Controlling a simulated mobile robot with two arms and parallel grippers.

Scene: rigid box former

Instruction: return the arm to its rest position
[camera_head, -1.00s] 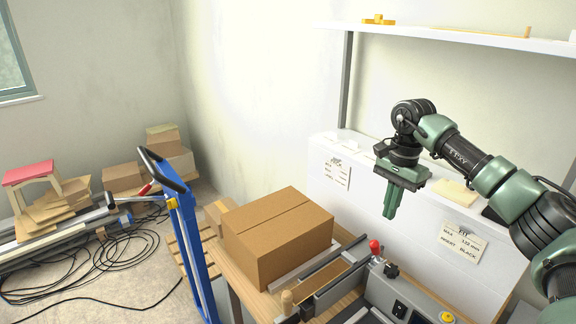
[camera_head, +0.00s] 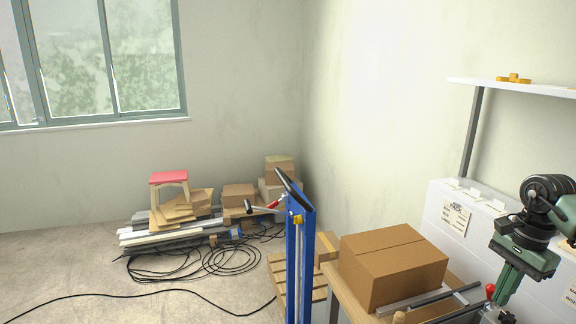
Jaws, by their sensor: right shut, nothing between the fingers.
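My right gripper (camera_head: 504,285) is at the right edge of the head view. Its green fingers point down, pressed together with nothing between them. It hangs in front of the white panel, to the right of a closed cardboard box (camera_head: 392,266) and apart from it. Most of the right arm is cut off by the picture's edge. My left gripper does not show.
The box sits on a wooden bench (camera_head: 346,296) beside a red-knobbed device. A blue upright frame (camera_head: 300,262) stands left of it. A white shelf (camera_head: 520,88) is above.

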